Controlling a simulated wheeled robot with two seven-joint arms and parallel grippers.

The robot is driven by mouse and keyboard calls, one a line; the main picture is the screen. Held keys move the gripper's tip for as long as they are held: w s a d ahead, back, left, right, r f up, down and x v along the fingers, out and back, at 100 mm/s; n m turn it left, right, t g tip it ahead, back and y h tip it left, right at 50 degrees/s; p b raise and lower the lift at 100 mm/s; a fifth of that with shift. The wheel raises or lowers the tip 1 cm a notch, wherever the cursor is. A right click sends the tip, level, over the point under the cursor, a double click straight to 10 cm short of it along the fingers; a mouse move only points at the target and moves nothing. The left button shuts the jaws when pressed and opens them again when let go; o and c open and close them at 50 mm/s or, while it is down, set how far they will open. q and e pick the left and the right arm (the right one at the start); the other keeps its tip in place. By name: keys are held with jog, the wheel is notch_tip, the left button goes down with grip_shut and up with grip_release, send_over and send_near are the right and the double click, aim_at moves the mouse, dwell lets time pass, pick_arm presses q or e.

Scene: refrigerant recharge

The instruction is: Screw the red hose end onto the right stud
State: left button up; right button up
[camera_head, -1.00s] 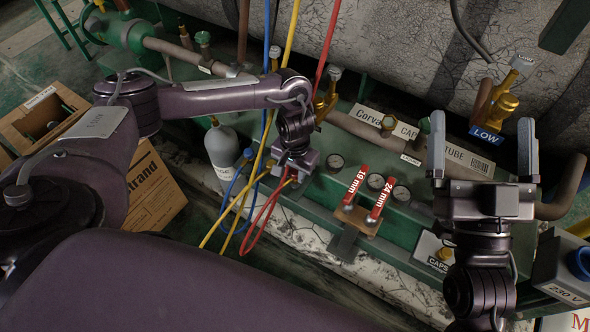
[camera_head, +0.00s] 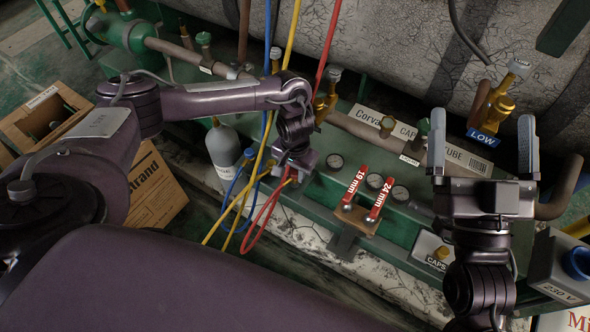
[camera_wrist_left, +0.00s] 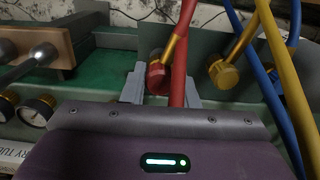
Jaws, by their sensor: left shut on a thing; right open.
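My left gripper (camera_head: 294,170) points down over the green frame, beside the hanging hoses. In the left wrist view its fingers (camera_wrist_left: 162,88) are shut around the red hose end (camera_wrist_left: 155,77), a red nut on a brass stem. The red hose (camera_head: 258,228) loops below the gripper, and its upper run (camera_head: 331,45) rises to the top edge. The right stud cannot be told apart for certain; a brass valve (camera_head: 495,108) stands at the right by the LOW label (camera_head: 483,137). My right gripper (camera_head: 483,160) is open and empty, fingers pointing up.
A yellow hose end (camera_wrist_left: 223,74) sits close beside the red one, with blue hoses (camera_wrist_left: 272,85) near. Red-handled wrenches (camera_head: 356,187) rest on a wooden block, right of the left gripper. A grey bottle (camera_head: 222,145) and cardboard box (camera_head: 158,190) stand left.

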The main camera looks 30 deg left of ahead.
pick_arm(q)
jog(key=shift+f+b, duration=0.3)
jog(key=shift+f, duration=0.7)
dwell(0.5)
jog(key=shift+m+p, duration=0.4)
jog(key=shift+m, duration=1.5)
jog(key=shift+m, duration=1.8)
